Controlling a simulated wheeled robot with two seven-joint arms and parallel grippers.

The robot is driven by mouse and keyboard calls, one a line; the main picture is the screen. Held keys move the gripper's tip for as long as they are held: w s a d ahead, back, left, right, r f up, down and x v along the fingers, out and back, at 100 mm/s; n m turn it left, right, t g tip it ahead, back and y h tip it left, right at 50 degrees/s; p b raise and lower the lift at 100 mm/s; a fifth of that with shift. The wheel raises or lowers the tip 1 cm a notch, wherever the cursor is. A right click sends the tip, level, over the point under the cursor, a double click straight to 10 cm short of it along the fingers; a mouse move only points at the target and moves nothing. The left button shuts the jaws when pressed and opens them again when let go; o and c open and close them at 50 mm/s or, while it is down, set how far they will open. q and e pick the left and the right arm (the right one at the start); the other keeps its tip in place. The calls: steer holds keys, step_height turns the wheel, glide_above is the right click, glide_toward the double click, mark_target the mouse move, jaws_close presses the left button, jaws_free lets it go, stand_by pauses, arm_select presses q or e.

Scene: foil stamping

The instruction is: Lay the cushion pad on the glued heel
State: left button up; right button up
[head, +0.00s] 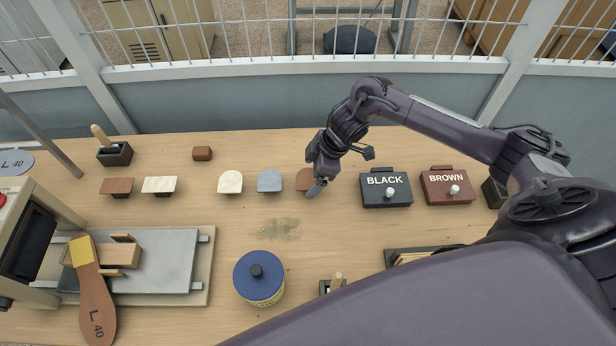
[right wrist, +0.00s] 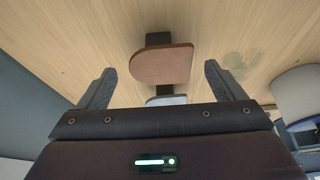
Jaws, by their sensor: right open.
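A brown insole marked L 40 (head: 95,300) lies at the left, with a yellow area on its heel (head: 82,250) beside a wooden block. Three round-ended pads stand in a row at the middle: cream (head: 230,182), grey (head: 269,181) and brown (head: 303,177). My right gripper (head: 340,171) is open and empty beside the brown pad, partly overlapping it in the head view. In the right wrist view, the brown pad (right wrist: 162,66) sits on a dark stand, ahead of and between the open fingers (right wrist: 162,88), apart from both. The grey pad (right wrist: 166,100) is partly hidden. My left gripper is out of view.
The insole lies across a grey press plate (head: 165,262). A blue-lidded jar (head: 258,278), BLACK box (head: 386,189) and BROWN box (head: 447,187) stand on the table (head: 330,235). Two rectangular pieces are at the left. A wire fence (head: 270,40) runs behind.

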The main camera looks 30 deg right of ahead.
steer(key=c, duration=1.1)
steer(key=shift+o, duration=0.2)
